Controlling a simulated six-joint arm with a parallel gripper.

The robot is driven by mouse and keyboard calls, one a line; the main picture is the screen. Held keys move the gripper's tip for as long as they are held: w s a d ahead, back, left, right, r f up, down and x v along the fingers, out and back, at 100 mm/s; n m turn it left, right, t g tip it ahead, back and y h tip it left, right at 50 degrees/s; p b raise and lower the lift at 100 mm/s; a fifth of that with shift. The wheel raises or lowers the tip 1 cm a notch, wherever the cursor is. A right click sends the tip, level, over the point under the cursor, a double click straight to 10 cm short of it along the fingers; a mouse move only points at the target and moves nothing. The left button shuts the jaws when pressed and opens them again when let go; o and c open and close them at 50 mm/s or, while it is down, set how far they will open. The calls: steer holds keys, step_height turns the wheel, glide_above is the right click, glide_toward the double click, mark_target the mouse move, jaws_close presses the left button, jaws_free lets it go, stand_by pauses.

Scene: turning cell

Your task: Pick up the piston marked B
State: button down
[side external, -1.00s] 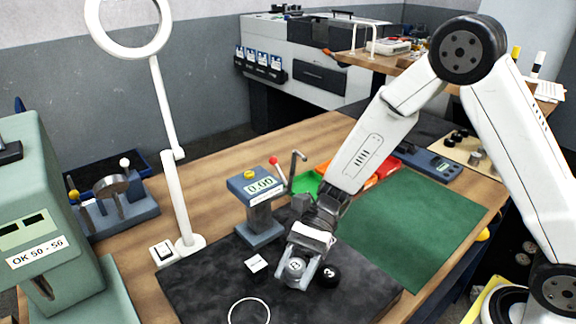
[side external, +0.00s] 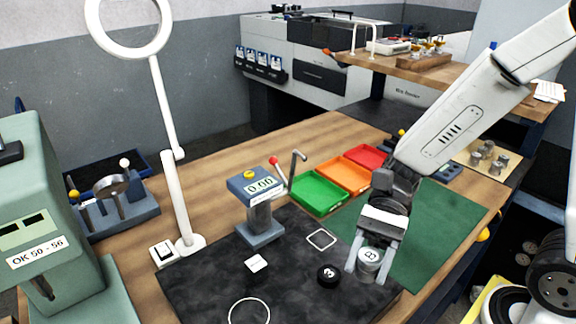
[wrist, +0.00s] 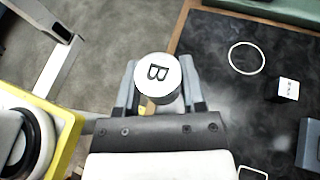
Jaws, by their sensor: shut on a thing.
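The piston marked B (wrist: 158,76) is a short silver cylinder with a black letter B on its light top face. It shows clearly in the wrist view, between the two grey fingers. My gripper (side external: 366,268) is shut on this piston (side external: 370,257) near the right part of the dark slab in the side view. It appears raised above the surface, though the exact height is hard to tell. A black piston (side external: 328,275) with a pale mark stands on the slab to the left of my gripper.
The dark slab (side external: 205,285) carries a white ring outline (side external: 249,312), a small white block (side external: 256,263) and a gauge stand (side external: 258,215). Green (side external: 318,193), orange (side external: 345,175) and red (side external: 368,157) trays stand behind. A magnifier lamp (side external: 170,170) stands at the left.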

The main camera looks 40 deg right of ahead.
steer(key=shift+s+d+r, duration=0.3)
steer(key=shift+s, duration=0.35)
